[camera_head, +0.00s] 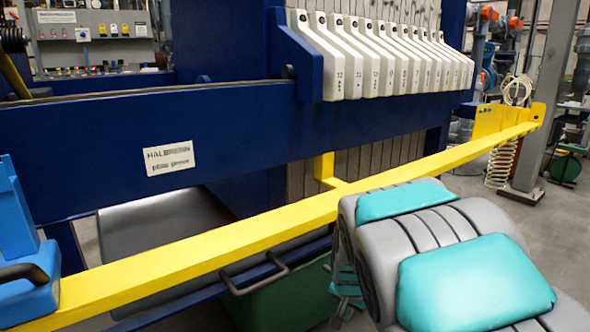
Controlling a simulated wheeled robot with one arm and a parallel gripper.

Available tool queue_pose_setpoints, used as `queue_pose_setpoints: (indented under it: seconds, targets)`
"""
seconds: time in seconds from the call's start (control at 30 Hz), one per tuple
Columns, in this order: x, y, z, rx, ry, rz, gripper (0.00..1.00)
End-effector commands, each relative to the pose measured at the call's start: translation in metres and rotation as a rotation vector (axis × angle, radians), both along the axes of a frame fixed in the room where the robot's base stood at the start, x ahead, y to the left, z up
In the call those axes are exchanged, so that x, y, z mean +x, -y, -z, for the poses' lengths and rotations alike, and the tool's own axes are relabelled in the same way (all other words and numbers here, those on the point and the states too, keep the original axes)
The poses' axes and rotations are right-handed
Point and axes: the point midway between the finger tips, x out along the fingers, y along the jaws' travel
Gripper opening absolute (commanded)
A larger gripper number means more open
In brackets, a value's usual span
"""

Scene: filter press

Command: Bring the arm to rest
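My arm shows at the lower right as thick grey links with teal pads, in front of the filter press and close to the yellow rail (250,228). My gripper is not in view, so its opening and anything in it cannot be seen. The filter press has a row of pale plates (372,62) standing side by side, numbered on their ends, above a dark blue side beam (90,148) with a white label.
The yellow rail crosses from lower left to upper right. A blue block with a black handle (18,235) is at the left edge. A green bin (285,300) is below the rail. A grey post (548,95) stands right, with open floor (555,230) nearby.

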Motion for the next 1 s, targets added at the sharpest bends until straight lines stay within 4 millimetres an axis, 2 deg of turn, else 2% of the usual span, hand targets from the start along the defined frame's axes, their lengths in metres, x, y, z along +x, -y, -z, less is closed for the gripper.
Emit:
queue_pose_setpoints:
  seconds: [0.03,0.1,0.33,0.5,0.6,0.7,0.8,1.0]
  targets:
    - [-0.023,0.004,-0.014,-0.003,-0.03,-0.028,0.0]
    - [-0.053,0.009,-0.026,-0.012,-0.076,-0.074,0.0]
    - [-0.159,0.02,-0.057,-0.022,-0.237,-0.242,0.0]
    - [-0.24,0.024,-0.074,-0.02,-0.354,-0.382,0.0]
    - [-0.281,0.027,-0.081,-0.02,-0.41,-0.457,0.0]
    - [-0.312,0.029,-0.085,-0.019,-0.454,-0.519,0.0]
    - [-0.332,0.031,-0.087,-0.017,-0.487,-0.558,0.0]
    - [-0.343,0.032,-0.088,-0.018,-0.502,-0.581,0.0]
